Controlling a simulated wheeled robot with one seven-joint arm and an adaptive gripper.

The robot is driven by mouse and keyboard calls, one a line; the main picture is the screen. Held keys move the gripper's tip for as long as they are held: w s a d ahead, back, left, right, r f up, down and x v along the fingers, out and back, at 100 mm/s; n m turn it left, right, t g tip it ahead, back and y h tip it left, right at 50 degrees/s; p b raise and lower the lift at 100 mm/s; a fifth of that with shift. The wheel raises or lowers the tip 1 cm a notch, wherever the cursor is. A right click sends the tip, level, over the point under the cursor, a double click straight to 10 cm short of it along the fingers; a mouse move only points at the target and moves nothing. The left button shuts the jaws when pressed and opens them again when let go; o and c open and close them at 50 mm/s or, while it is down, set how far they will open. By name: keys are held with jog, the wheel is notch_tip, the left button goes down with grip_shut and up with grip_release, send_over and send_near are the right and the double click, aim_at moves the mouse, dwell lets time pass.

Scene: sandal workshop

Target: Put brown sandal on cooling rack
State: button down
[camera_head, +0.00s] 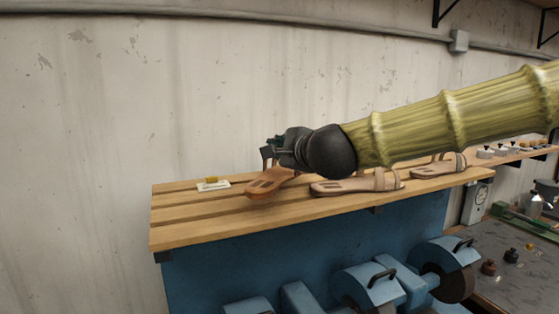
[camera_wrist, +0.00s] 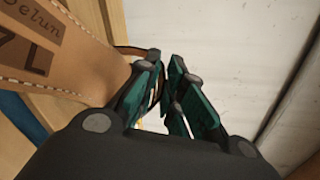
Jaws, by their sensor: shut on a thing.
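The brown sandal (camera_head: 262,187) is at my gripper (camera_head: 270,157) over the slatted wooden cooling rack (camera_head: 190,226), near its left part. Its sole looks slightly tilted; I cannot tell whether it touches the slats. In the wrist view the sandal's tan sole (camera_wrist: 85,62), with stamped lettering, is at the left. My gripper's green fingers (camera_wrist: 170,85) are close together, shut on the sandal's strap. The strap is mostly hidden by the fingers.
Two paler sandals lie on the rack to the right, the nearer one (camera_head: 345,186) close to the brown sandal and the other (camera_head: 436,168) farther along. Blue machines (camera_head: 368,285) stand below.

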aim_at(281, 175)
jog(key=shift+f+p, duration=0.65)
jog(key=shift+f, duration=1)
jog(key=shift+f, duration=0.1)
jog(key=c, duration=1.5)
grip_release()
jog(key=shift+s+d, duration=0.25)
jog(key=shift+s, duration=0.2)
jog(key=shift+b+v, duration=1.7)
jog(key=shift+v, duration=3.9)
